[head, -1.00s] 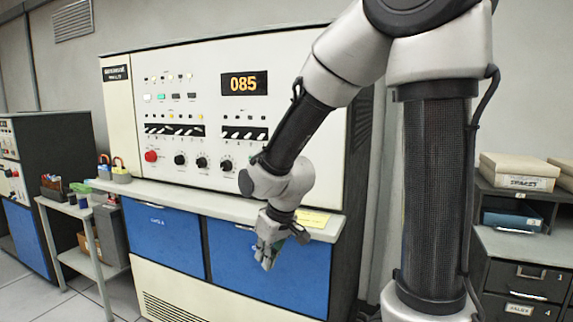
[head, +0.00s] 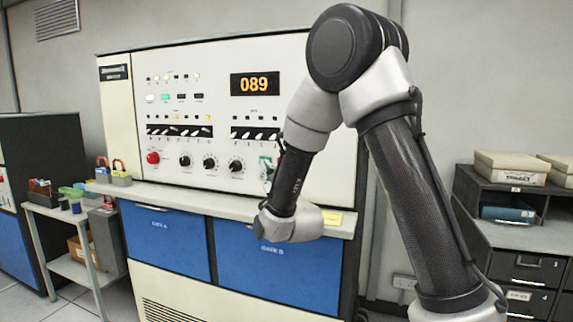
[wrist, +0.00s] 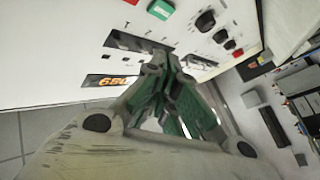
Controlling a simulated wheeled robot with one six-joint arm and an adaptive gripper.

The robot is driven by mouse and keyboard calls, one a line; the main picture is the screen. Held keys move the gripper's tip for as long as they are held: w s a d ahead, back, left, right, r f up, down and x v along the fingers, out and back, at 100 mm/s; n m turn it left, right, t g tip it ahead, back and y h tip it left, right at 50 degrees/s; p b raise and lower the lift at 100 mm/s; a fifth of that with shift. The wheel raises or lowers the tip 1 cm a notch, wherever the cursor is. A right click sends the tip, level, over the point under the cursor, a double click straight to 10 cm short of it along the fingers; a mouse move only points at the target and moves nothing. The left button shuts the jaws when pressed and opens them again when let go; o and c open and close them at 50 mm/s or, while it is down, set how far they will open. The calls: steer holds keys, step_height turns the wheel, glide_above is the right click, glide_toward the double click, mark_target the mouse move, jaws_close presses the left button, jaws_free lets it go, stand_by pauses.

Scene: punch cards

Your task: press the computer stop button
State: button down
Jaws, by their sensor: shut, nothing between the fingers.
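My gripper (wrist: 158,62) is shut and empty in the wrist view. Its fingertips point at the console panel (wrist: 60,35), over the switch row (wrist: 138,40); whether they touch is unclear. My forearm largely hides the gripper in the head view. Button labels are unreadable.
The orange display (head: 254,84) reads 089. The console shelf (head: 180,192) juts out below the panel, above blue doors (head: 165,235). A small cart (head: 65,215) stands left. A dark cabinet (head: 520,235) with boxes stands right.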

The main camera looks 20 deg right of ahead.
steer(key=shift+r, duration=0.2)
steer(key=w+d, duration=0.5)
steer(key=w, duration=0.2)
stand_by(0.5)
steer(key=shift+d, duration=0.1)
stand_by(1.2)
steer(key=shift+w+d, duration=0.25)
steer(key=shift+w, duration=0.1)
steer(key=shift+w+d, duration=0.25)
steer(key=shift+w, duration=0.1)
stand_by(0.7)
stand_by(0.3)
steer(key=shift+s+a, duration=0.5)
steer(key=shift+s, duration=0.2)
